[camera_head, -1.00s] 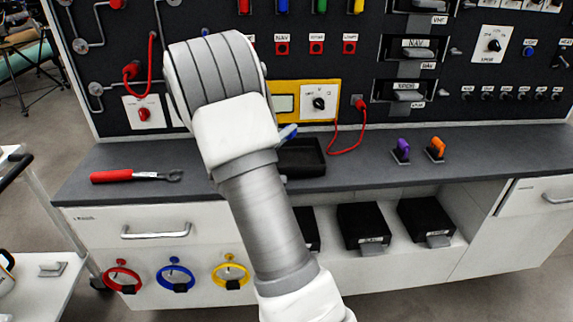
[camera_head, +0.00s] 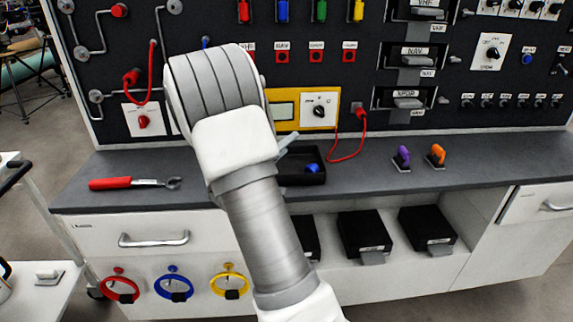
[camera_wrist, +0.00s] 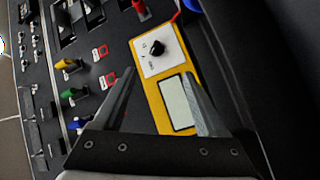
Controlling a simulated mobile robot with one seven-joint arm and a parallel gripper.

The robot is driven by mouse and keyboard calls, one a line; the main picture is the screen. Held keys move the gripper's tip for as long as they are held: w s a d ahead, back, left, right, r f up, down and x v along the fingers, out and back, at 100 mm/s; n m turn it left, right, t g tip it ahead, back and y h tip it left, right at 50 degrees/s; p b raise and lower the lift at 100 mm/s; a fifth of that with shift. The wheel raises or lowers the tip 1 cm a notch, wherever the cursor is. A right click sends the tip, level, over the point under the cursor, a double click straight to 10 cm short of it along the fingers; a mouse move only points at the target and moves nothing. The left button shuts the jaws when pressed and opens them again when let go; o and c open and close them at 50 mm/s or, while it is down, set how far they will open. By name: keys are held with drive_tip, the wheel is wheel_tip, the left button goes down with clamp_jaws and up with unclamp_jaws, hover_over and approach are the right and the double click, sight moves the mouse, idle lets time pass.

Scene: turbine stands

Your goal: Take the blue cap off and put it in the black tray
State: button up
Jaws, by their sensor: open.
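The blue cap (camera_head: 312,168) lies inside the black tray (camera_head: 318,181), in its right part, in the head view. The tray sits on the grey worktop below the yellow meter panel. My gripper is mostly hidden behind my arm in the head view; one finger (camera_head: 289,138) shows above the tray, apart from the cap. In the wrist view my gripper (camera_wrist: 159,73) is open, with nothing between its fingers. A blue patch (camera_wrist: 192,5) at the top edge of the wrist view is cut off, and I cannot tell if it is the cap.
The yellow meter panel (camera_head: 284,123) stands behind the tray, with a red cable (camera_head: 347,155) looping down to its right. A red-handled tool (camera_head: 125,184) lies on the left of the worktop. Purple (camera_head: 402,156) and orange (camera_head: 437,153) pieces stand to the right.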

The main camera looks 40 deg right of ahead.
drive_tip(key=p+v, duration=0.4)
drive_tip(key=v, duration=1.3)
drive_tip(key=shift+r, duration=0.1)
drive_tip(key=w+a+r+t+y, duration=0.2)
drive_tip(key=w+t+y, duration=0.1)
drive_tip(key=w+y, duration=0.2)
drive_tip(key=s+a+r+n+t+y, duration=0.1)
drive_tip(key=a+r+t+y, duration=0.2)
drive_tip(key=a+r+y, duration=0.75)
drive_tip(key=s+a+f+n+g+y, duration=0.15)
drive_tip(key=s+g, duration=0.45)
drive_tip(key=s, duration=1.8)
wheel_tip(320, 180, up, 20)
drive_tip(key=p, duration=1.9)
drive_tip(key=shift+d+g+p, duration=0.3)
